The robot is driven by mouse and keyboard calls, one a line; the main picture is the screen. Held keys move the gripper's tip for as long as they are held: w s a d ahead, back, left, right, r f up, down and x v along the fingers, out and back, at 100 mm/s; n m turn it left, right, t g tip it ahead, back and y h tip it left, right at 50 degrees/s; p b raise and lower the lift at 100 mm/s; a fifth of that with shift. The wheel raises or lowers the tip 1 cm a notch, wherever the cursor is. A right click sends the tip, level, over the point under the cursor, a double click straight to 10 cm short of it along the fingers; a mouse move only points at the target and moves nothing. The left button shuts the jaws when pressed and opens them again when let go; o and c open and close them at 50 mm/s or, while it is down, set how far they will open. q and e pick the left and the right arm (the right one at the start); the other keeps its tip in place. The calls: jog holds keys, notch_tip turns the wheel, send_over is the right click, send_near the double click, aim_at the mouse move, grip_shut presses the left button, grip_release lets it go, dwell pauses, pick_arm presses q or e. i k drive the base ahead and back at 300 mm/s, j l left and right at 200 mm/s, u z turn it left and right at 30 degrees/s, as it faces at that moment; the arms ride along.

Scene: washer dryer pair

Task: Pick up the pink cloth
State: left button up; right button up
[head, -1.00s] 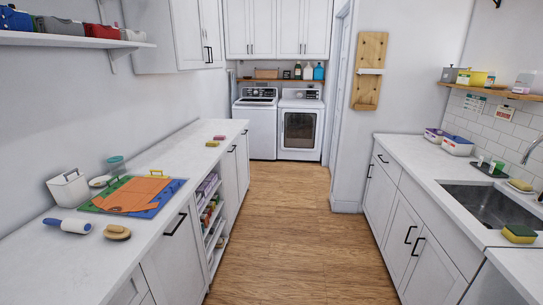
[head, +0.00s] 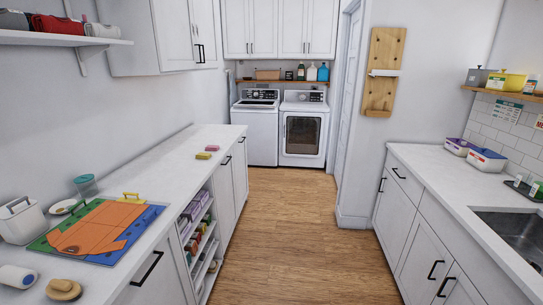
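I cannot make out a pink cloth for certain. A small pink block (head: 212,148) lies flat on the left counter, beside a small yellow block (head: 203,155); both look more like sponges than cloth. Folded purple-pink items (head: 192,211) sit in the open shelves under the left counter, partly hidden by the shelf sides. Neither of my grippers shows in the head view.
The left counter (head: 150,170) bears an orange sheet on a blue-green board (head: 130,245), a white caddy (head: 20,222) and a brush (head: 63,290). A washer (head: 255,130) and dryer (head: 303,130) stand at the far end. The wooden floor (head: 285,235) between the counters is clear.

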aim_at(212, 148)
jog(key=i, duration=1.2)
jog(key=i+l+u, duration=0.1)
jog(key=i, duration=1.1)
jog(key=i+l+u, duration=0.2)
jog(key=i, duration=0.2)
jog(key=i+u, duration=0.2)
jog(key=i, duration=0.2)
jog(key=i+l+u, duration=0.15)
jog(key=i, duration=0.25)
